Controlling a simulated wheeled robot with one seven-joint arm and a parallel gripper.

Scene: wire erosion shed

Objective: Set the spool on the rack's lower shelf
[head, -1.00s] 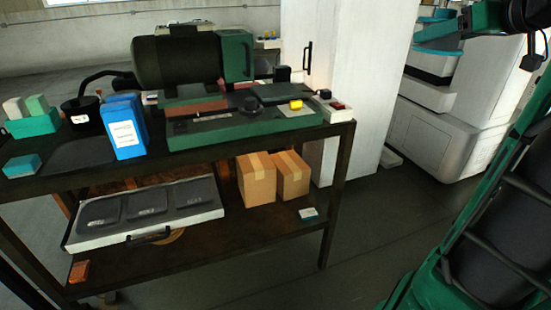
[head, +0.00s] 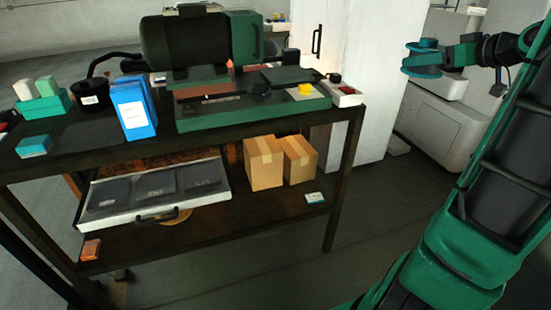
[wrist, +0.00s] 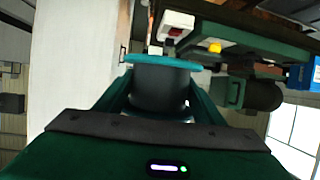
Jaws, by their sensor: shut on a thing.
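The spool (head: 424,58) has teal flanges and a dark grey core. My gripper (head: 445,57) is shut on it and holds it in the air, right of the rack and above the lower shelf's height. The wrist view shows the spool (wrist: 160,88) between my fingers, with a teal flange facing away. The rack (head: 352,128) is a dark two-level frame. Its lower shelf (head: 255,218) has bare brown surface in front of the cartons and toward the right end.
On the lower shelf are a white case (head: 150,212) with dark trays, two cartons (head: 264,163), an orange box (head: 91,249) and a small white-and-teal box (head: 314,198). A green machine (head: 245,130) fills much of the top.

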